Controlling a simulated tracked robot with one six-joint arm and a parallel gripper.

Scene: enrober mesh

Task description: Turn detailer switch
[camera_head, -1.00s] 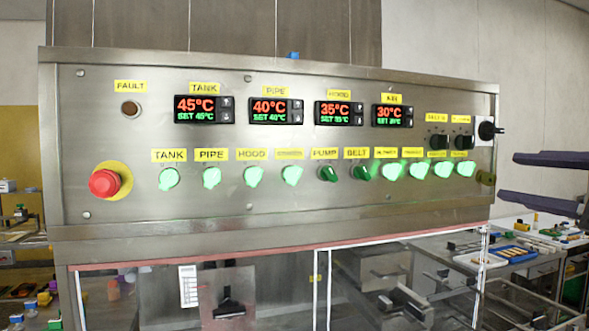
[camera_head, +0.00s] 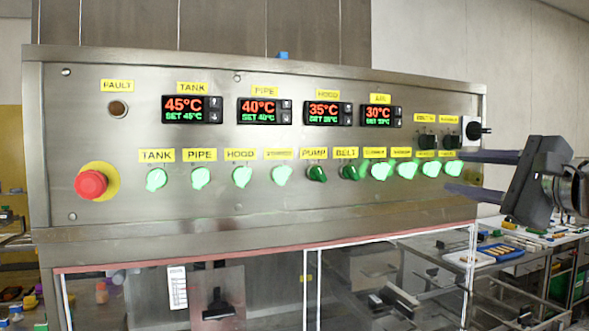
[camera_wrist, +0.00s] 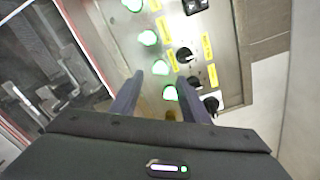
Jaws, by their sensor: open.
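A row of switches runs along the lower part of the steel control panel (camera_head: 340,215). The small labels at its right end are too blurred to read, so I cannot tell which one says detailer. The rightmost lit green switch (camera_head: 453,168) is just left of my gripper (camera_head: 466,175) in the head view. In the wrist view my gripper (camera_wrist: 161,80) is open and empty. Its fingers point at the panel, with that end switch (camera_wrist: 169,93) showing between them and another lit switch (camera_wrist: 160,67) beyond the fingertips. Contact with the panel is not visible.
A red emergency button (camera_head: 91,184) is at the panel's left. The pump switch (camera_head: 317,174) and belt switch (camera_head: 350,173) look darker. Black knobs (camera_wrist: 184,54) sit above the row's right end, beside a larger black switch (camera_head: 475,131). A worktable with a blue tray (camera_head: 497,252) stands behind.

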